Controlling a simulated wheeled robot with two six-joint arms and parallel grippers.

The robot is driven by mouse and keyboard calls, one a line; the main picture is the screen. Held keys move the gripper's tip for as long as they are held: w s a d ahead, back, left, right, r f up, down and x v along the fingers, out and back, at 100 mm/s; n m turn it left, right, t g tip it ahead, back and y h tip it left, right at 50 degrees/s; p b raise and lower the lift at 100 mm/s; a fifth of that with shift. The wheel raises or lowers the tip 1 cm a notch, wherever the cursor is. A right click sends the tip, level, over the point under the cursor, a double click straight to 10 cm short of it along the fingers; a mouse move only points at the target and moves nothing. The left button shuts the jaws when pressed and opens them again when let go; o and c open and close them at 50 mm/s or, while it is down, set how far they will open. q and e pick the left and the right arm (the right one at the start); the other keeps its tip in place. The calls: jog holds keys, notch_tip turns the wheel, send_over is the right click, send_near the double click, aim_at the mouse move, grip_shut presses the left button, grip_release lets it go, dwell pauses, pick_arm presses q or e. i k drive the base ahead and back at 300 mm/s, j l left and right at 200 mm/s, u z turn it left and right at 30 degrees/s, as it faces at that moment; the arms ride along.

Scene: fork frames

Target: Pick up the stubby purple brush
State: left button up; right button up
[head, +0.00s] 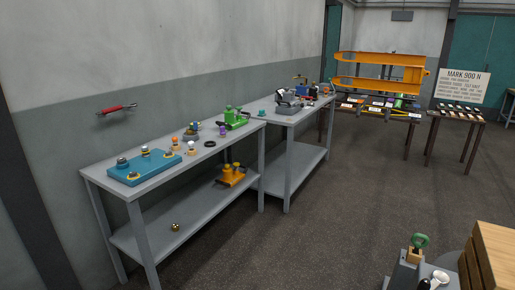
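A small purple item (222,130) stands on the grey workbench top, left of the green machine. It is too small to tell whether it is the stubby purple brush. Some purple also shows among the items on the far dark table (377,103), too small to make out. Neither of my grippers is in view.
The near grey workbench (226,148) bears a blue fixture plate (144,168), a green machine (237,118) and several small parts. An orange machine (231,175) sits on its lower shelf. A second bench (284,116) adjoins. A wooden crate (492,255) stands bottom right. The central floor is clear.

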aim_at(223, 133)
jog(key=i, duration=1.9)
jog(key=l, duration=0.1)
